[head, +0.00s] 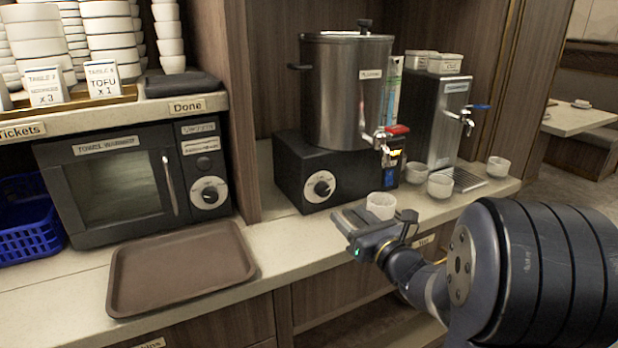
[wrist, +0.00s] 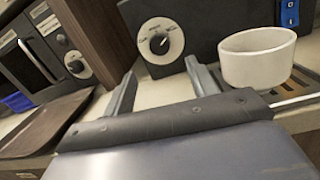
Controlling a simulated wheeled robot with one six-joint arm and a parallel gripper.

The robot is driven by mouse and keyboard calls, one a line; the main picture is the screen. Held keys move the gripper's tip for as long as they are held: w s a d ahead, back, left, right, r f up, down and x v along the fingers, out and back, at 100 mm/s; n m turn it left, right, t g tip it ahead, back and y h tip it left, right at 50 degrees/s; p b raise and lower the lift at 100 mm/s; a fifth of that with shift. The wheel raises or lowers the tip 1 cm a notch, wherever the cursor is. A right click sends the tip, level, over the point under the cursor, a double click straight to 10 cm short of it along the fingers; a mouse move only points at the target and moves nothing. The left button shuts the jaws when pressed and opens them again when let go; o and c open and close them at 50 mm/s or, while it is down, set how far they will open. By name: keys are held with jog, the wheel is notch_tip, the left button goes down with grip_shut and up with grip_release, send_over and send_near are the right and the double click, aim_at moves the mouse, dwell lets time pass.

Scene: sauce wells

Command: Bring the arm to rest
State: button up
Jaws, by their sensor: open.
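My gripper (head: 372,228) is at the front edge of the counter, below the steel urn. In the wrist view my gripper (wrist: 160,88) has its two fingers spread apart with nothing between them. A white cup (head: 381,205) stands just behind my gripper in the head view, and its lower part is partly hidden. The same white cup (wrist: 257,57) shows in the wrist view to the right of the fingers, apart from the space between them. My arm comes in from the lower right of the head view.
A steel urn (head: 345,92) on a black base with a dial (head: 320,186) stands behind my gripper. A steel dispenser (head: 440,115) and several white cups (head: 440,186) are to the right. A brown tray (head: 180,268) lies left, before the towel warmer (head: 125,185).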

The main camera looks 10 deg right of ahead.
aim_at(325, 192)
jog(key=x, duration=1)
jog(key=shift+s, duration=0.1)
jog(key=shift+n, duration=0.3)
jog(key=shift+d, duration=0.1)
